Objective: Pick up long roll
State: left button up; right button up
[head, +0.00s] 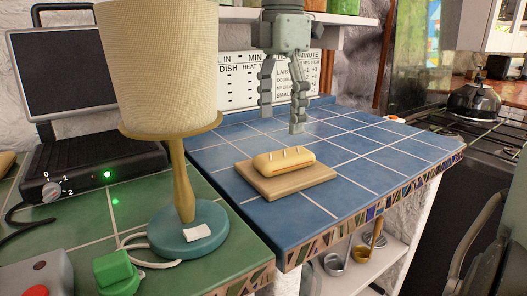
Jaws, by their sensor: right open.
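The long roll (283,160) is a pale golden loaf with small cuts along its top. It lies on a light wooden board (263,186) on the blue tiled counter (400,147). My right gripper (282,123) hangs down from the top of the head view. It is open and empty, with its fingertips above and behind the roll, apart from it. My left gripper is not in view.
A lamp (170,60) with a beige shade and teal base (175,232) stands left of the board on the green tiles. Left are a black open appliance (95,160) and a green object (117,271). A kettle (474,103) sits on the stove at right. Blue tiles right of the board are clear.

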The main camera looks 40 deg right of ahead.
aim_at(282, 155)
jog(key=f, duration=0.7)
jog(key=shift+s+d+f, duration=0.1)
jog(key=shift+d+f, duration=0.1)
jog(key=shift+d, duration=0.05)
jog(key=c, duration=0.8)
